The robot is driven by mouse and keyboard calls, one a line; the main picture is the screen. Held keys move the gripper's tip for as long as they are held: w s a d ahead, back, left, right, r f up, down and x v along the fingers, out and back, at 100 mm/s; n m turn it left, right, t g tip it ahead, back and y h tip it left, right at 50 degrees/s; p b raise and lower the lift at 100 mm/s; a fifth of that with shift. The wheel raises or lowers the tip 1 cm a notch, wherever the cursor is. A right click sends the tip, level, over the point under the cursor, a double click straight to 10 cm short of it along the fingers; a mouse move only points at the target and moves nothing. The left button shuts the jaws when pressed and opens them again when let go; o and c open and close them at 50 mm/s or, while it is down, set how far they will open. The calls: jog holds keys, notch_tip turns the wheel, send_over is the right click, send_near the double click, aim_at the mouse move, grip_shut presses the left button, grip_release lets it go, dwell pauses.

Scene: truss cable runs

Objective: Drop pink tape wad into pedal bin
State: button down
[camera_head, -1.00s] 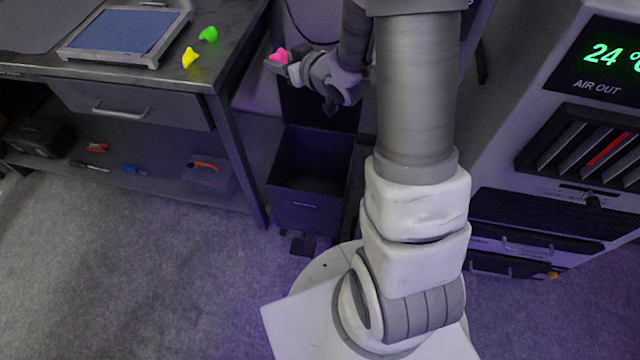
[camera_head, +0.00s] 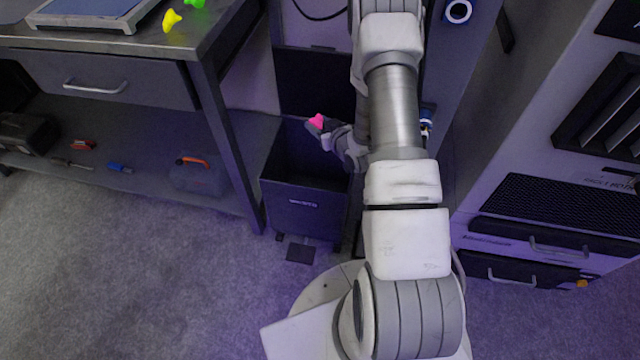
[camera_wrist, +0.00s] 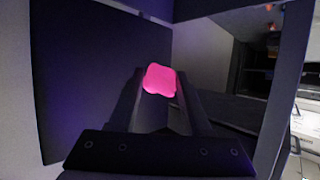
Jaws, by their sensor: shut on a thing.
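The pink tape wad (camera_head: 317,121) is held at the tip of my gripper (camera_head: 324,127), which is shut on it. In the wrist view the pink wad (camera_wrist: 160,80) sits between the two dark fingers of my gripper (camera_wrist: 160,90). The pedal bin (camera_head: 305,208) is a dark open box on the floor with its lid (camera_head: 312,82) raised behind. In the head view the wad shows over the bin's opening, near its back right. The raised lid also shows in the wrist view (camera_wrist: 75,80). The bin's pedal (camera_head: 300,253) is at its front foot.
A workbench (camera_head: 190,45) with a drawer stands left of the bin, with yellow (camera_head: 171,20) and green (camera_head: 196,3) wads on top. Its lower shelf holds tools and a case (camera_head: 195,175). A cabinet with vents (camera_head: 540,215) stands at the right. The carpet at front left is clear.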

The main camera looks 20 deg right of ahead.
notch_tip(320, 180, down, 7)
jog(key=b, duration=0.4)
jog(key=shift+r, duration=0.2)
jog(key=shift+c, duration=1.4)
grip_release()
jog(key=shift+s+r, duration=0.1)
jog(key=shift+s, duration=0.1)
